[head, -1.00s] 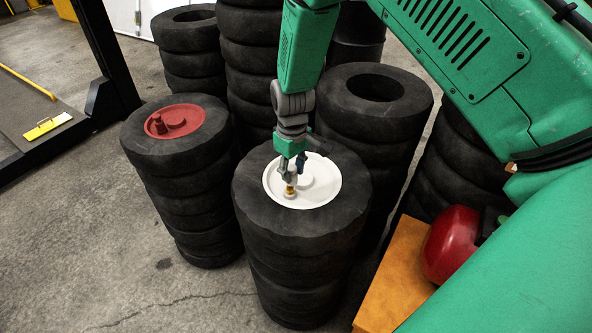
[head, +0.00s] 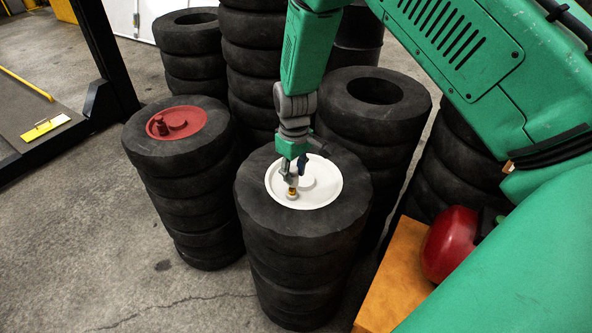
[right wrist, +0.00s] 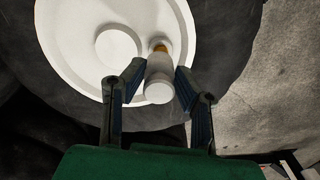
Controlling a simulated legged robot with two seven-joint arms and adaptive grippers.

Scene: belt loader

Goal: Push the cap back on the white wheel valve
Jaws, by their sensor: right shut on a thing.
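The white wheel (head: 325,188) lies flat on top of the front tyre stack, with a raised round hub. It fills the upper left of the right wrist view (right wrist: 65,55). Its valve stands near the rim, with a brass-coloured band (right wrist: 160,47) showing beyond the white cap (right wrist: 159,91). My right gripper (head: 292,182) is over the valve, pointing down, its fingers on both sides of the cap and shut on it. The cap is in line with the valve; whether it is fully seated I cannot tell. My left gripper is not in view.
A red wheel (head: 190,117) with its own valve tops the left tyre stack (head: 185,160). More tyre stacks stand close behind, including one at right (head: 375,120). An orange box (head: 392,285) and a red rounded object (head: 448,245) are at lower right. Floor is free at lower left.

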